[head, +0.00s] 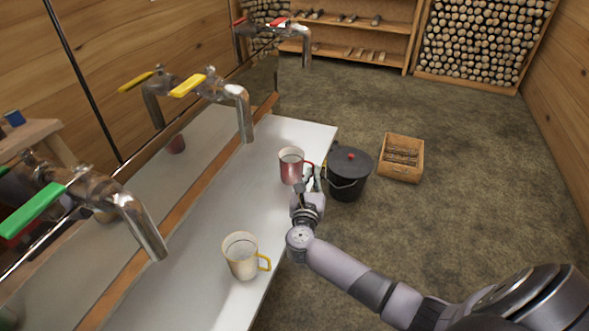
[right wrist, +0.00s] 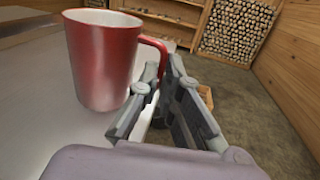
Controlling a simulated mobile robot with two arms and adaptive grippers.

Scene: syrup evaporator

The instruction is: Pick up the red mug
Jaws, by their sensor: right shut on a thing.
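The red mug (head: 291,167) stands upright at the far right part of the pale counter (head: 215,222). It fills the upper left of the right wrist view (right wrist: 103,58), with its handle on the right side. My right gripper (head: 307,180) is at the mug's right side, and in the right wrist view its fingers (right wrist: 160,82) are shut on the red handle. The fingers hide the handle's lower part. My left gripper is not in view.
A cream mug (head: 240,257) with a yellow handle stands nearer on the counter. Metal taps with yellow (head: 188,85) and green (head: 32,211) levers overhang the counter. A black lidded bucket (head: 348,174) and a wooden crate (head: 401,158) stand on the floor beyond the counter's edge.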

